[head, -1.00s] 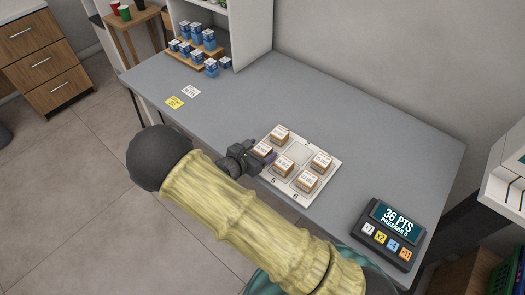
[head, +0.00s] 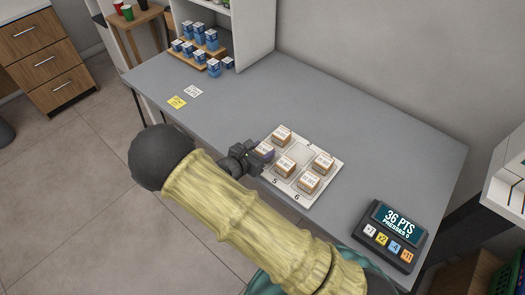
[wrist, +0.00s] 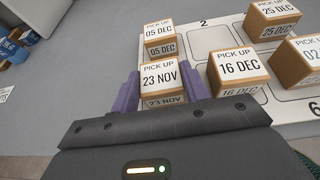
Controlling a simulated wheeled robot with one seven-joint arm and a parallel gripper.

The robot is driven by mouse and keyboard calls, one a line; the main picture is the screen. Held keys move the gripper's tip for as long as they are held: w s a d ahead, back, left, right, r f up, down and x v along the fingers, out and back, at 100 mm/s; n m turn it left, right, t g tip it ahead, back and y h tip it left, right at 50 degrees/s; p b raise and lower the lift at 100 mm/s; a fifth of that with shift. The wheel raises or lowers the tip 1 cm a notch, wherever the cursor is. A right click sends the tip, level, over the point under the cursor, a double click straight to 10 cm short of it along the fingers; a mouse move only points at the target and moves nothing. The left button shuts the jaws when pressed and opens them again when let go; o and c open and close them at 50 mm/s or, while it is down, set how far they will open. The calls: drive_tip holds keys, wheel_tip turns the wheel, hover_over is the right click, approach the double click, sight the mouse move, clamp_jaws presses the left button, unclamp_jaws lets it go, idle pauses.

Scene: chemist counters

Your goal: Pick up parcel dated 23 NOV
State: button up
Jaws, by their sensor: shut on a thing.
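The parcel dated 23 NOV (wrist: 161,79) is a small brown box with a white label, in the middle of the wrist view. My gripper (wrist: 160,92) is shut on it, with a purple finger on each side. In the head view my gripper (head: 262,152) is at the left edge of the numbered white board (head: 299,153), and the parcel is largely hidden by it. I cannot tell whether the parcel is clear of the board.
The 05 DEC parcel (wrist: 160,36) stands just behind, and the 16 DEC parcel (wrist: 237,72) close on the right. The 25 DEC parcel (wrist: 271,19) and another parcel (wrist: 300,60) are farther right. A points display (head: 392,230) stands at the counter's right end.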

sight(262, 151)
wheel_tip(262, 151, up, 9)
drive_tip(key=shift+f, duration=0.15)
drive_tip(key=shift+r, duration=0.6)
